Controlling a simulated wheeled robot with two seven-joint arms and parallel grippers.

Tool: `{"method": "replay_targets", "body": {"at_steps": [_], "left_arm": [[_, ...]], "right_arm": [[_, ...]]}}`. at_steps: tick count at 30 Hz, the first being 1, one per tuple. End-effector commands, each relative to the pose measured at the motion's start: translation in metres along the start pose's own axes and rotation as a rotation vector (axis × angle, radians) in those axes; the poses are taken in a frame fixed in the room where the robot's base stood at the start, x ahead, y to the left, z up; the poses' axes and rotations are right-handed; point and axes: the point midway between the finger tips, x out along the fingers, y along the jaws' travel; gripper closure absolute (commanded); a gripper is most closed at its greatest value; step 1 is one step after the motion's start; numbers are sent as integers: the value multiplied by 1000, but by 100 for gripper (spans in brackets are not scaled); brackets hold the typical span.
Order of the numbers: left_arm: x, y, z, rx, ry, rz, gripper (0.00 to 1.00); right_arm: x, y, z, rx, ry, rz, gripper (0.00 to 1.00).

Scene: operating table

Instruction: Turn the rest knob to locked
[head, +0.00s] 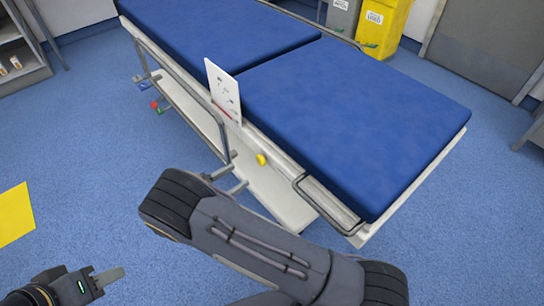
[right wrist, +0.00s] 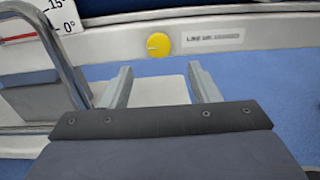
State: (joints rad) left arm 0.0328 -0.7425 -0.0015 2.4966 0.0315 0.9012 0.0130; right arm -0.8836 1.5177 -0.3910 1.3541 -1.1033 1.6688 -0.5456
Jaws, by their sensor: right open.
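A round yellow knob (head: 261,159) sits on the white side rail of the operating table (head: 290,170). In the right wrist view the knob (right wrist: 158,45) is upright above the fingertips, with a small mark on its face. A label (right wrist: 213,39) is on the rail to its right; its text is too small to read fully. My right gripper (head: 241,176) is open and empty, a little short of the knob; its two fingers (right wrist: 160,76) stand apart below it. My left gripper (head: 104,278) is at the lower left, far from the table, its opening unclear.
A white card with an angle scale (head: 223,92) stands at the rail left of the knob. A metal side bar (right wrist: 52,40) rises to the left in the right wrist view. Red, blue and green parts (head: 154,105) are at the frame.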

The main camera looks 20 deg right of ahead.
Motion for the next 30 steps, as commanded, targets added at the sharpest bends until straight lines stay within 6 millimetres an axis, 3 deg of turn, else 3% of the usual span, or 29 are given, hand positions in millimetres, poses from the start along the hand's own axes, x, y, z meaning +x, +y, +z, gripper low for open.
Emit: {"method": "replay_targets", "body": {"at_steps": [5, 18, 29, 30], "left_arm": [[2, -1, 1, 0, 0, 0, 64], [7, -3, 3, 0, 1, 0, 64], [7, -3, 4, 0, 0, 0, 64], [7, -3, 4, 0, 0, 0, 64]], "right_arm": [[7, 1, -2, -4, -14, 9, 45], [69, 2, -2, -2, -11, 8, 45], [76, 2, -1, -2, -11, 9, 45], [76, 2, -1, -2, -11, 9, 48]]}}
